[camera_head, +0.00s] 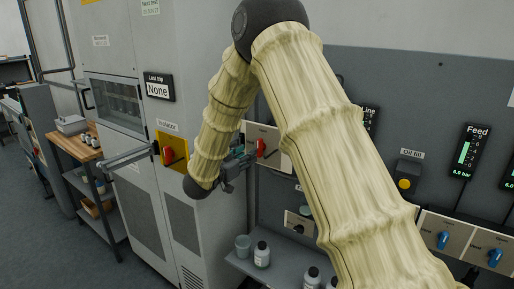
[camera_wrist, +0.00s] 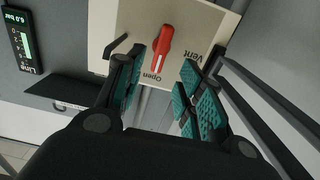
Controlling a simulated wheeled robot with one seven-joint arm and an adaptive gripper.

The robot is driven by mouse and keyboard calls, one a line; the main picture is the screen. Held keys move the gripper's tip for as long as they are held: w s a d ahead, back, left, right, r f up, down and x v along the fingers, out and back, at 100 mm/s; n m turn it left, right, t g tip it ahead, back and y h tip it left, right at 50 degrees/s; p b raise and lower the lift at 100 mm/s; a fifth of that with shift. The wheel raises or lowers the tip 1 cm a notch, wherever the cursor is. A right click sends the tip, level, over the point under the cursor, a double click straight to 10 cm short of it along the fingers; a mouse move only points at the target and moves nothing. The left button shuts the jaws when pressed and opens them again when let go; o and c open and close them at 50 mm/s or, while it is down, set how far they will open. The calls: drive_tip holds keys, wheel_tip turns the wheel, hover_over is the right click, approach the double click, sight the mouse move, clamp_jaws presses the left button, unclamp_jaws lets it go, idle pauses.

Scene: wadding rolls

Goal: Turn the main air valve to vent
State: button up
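The main air valve is a red handle (camera_wrist: 162,47) on a cream plate (camera_wrist: 112,24) marked Open and Vent in the wrist view. The handle's white-marked end points towards Open. The valve also shows in the head view as a red handle (camera_head: 261,148) beside the arm. My gripper (camera_wrist: 163,62) is open, with teal-padded fingers on either side of the handle's line. The fingers look empty, and I cannot tell whether either touches the handle. In the head view my gripper (camera_head: 236,166) is small and partly hidden by the arm.
A Line display (camera_wrist: 22,45) reads about 6.0 bar in the wrist view. A yellow plate with a red isolator handle (camera_head: 169,152) is on the grey cabinet, left of the forearm. Bottles (camera_head: 262,255) stand on the shelf below. Dark rails (camera_wrist: 270,95) run right of the valve plate.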

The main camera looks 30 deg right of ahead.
sight(258, 148)
drive_tip(key=p+x, duration=0.2)
drive_tip(key=x, duration=0.5)
drive_tip(key=shift+w+d, duration=0.1)
drive_tip(key=shift+d, duration=0.05)
drive_tip(key=shift+c, duration=0.3)
clamp_jaws()
